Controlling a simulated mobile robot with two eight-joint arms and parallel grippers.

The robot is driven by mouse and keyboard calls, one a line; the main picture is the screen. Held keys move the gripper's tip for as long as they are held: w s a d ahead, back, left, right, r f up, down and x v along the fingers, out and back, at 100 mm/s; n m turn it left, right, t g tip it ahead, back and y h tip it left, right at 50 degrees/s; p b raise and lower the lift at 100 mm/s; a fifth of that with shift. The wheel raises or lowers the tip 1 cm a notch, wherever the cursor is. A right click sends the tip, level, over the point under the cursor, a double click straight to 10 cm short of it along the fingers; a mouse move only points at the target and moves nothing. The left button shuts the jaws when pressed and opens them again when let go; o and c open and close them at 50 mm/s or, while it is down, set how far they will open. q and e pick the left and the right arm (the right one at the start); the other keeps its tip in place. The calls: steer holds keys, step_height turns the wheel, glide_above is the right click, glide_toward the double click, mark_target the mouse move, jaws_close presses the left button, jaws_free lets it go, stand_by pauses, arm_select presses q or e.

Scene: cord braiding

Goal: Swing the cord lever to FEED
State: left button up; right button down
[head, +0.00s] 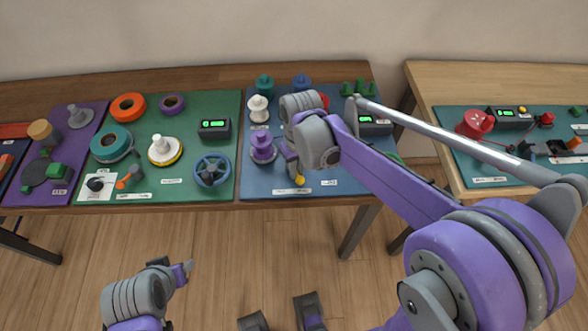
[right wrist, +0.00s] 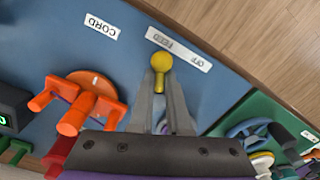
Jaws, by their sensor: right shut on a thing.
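The cord lever's yellow knob (head: 299,181) is at the front of the blue mat, above the white OFF/FEED label (head: 292,191). In the right wrist view the yellow knob (right wrist: 160,62) shows between my fingertips, nearer the FEED word than the OFF word of the label (right wrist: 180,48). My right gripper (right wrist: 160,82) is shut on the lever just below the knob. In the head view my right gripper (head: 296,176) reaches down at the lever; most of the lever is hidden. My left gripper (head: 184,270) hangs over the floor, away from the tables; its jaw opening is unclear.
An orange part with pegs (right wrist: 85,100) stands beside my right gripper, and a CORD label (right wrist: 100,25) lies near it. A purple spool (head: 262,147) stands left of the gripper. A blue handwheel (head: 212,170) is on the green mat (head: 210,105). A gap separates the two tables.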

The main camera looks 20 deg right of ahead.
steer(key=shift+s+d+f+n, duration=0.1)
steer(key=shift+s+d+n, duration=0.1)
steer(key=shift+n, duration=0.5)
steer(key=c, duration=0.9)
jaws_free()
steer(key=shift+d, duration=0.1)
steer(key=shift+w, duration=0.1)
steer(key=shift+r, duration=0.5)
step_height(320, 180, up, 10)
steer(key=p, duration=0.1)
steer(key=shift+d, duration=0.15)
